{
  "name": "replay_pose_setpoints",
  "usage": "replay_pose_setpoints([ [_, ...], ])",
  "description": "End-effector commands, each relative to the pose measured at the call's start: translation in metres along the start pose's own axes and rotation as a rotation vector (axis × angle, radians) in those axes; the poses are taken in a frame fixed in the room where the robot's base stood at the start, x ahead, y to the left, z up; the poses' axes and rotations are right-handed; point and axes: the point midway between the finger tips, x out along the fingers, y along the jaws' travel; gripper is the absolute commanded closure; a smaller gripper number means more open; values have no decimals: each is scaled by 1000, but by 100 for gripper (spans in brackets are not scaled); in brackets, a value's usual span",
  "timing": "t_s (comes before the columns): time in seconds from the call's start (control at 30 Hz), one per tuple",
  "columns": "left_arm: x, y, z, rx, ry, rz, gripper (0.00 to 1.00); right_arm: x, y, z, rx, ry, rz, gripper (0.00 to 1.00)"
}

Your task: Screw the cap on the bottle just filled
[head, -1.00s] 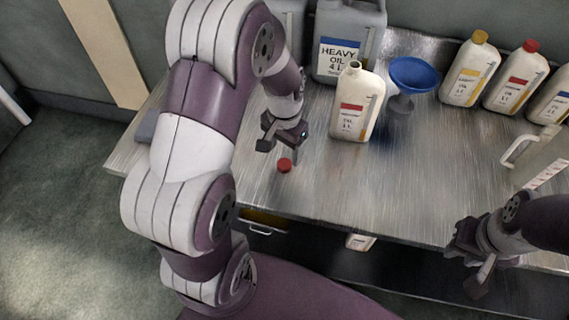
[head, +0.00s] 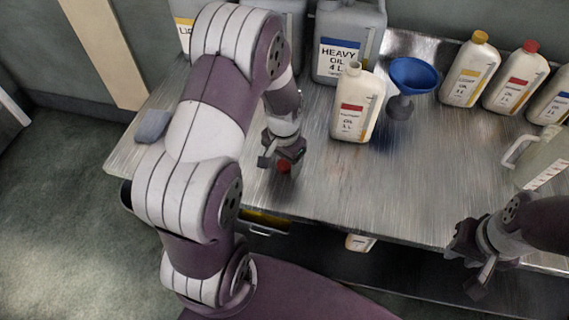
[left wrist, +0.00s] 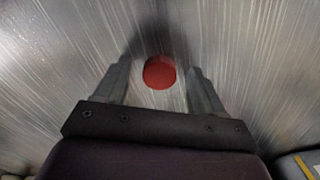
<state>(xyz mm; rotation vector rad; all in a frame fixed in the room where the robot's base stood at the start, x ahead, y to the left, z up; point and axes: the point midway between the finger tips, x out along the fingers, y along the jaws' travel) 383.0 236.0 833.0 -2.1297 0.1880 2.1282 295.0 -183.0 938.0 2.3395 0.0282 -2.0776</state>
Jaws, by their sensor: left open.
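A red cap (head: 284,166) lies on the metal bench near its front edge. In the left wrist view the cap (left wrist: 160,72) shows between the two fingertips, with a gap on each side. My left gripper (head: 281,165) is open and points down over the cap; its fingers (left wrist: 160,80) do not touch it in that view. The uncapped white bottle with a red label (head: 357,105) stands upright behind and to the right of the cap. My right gripper (head: 474,272) hangs at the bench's front right, and its jaw state is unclear.
A blue funnel (head: 413,76) in a grey stand is right of the bottle. A grey heavy oil canister (head: 349,40) stands behind. Several capped bottles (head: 470,68) line the back right, with a clear jug (head: 545,160) before them. The bench's front middle (head: 350,195) is clear.

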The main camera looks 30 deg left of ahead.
Motion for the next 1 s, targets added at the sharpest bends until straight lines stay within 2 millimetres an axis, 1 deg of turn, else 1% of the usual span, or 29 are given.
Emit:
replay_pose_setpoints([
  [0.1,0,0,0,0,0,0,31,0,0,0,0,0,0,69],
  [0.17,0,0,0,0,0,0,50,0,0,0,0,0,0,69],
  [0.2,0,0,0,0,0,0,63,0,0,0,0,0,0,69],
  [0.27,0,0,0,0,0,0,83,0,0,0,0,0,0,69],
  [0.3,0,0,0,0,0,0,90,0,0,0,0,0,0,69],
  [0.63,-1,0,0,0,0,0,90,0,0,0,0,0,0,69],
  [0.73,-4,0,0,0,0,0,90,0,0,0,0,0,0,69],
  [0.87,-17,0,-1,0,3,-1,90,-1,0,0,0,0,0,69],
  [0.97,-35,0,-1,0,3,-1,90,-3,0,0,0,0,0,69],
  [1.0,-44,0,-1,0,5,-2,90,-3,0,0,0,0,0,69],
])
